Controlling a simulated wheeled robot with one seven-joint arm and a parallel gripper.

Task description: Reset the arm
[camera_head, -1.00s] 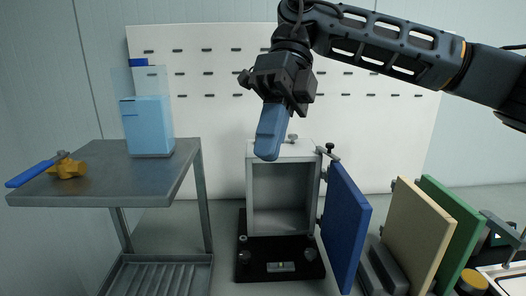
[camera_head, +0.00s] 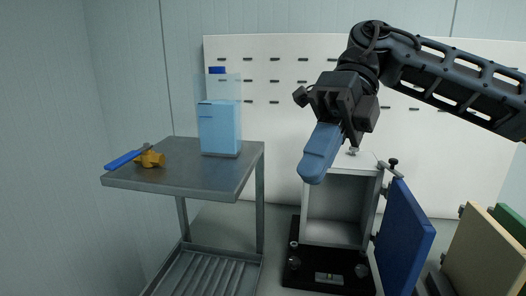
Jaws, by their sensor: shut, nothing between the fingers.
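My gripper (camera_head: 313,172) hangs at the end of my black arm, which reaches in from the upper right. Its blue fingers are shut together with nothing between them and point down. In the picture they overlap the upper left corner of an open grey box fixture (camera_head: 338,212). The fixture stands on a black base plate (camera_head: 328,272), and its blue door (camera_head: 404,240) is swung open to the right.
A grey metal cart (camera_head: 190,180) at left carries a light blue box (camera_head: 219,128) and a brass valve with a blue handle (camera_head: 150,158). A white pegboard (camera_head: 290,110) stands behind. Beige (camera_head: 484,256) and green (camera_head: 512,222) panels stand at right.

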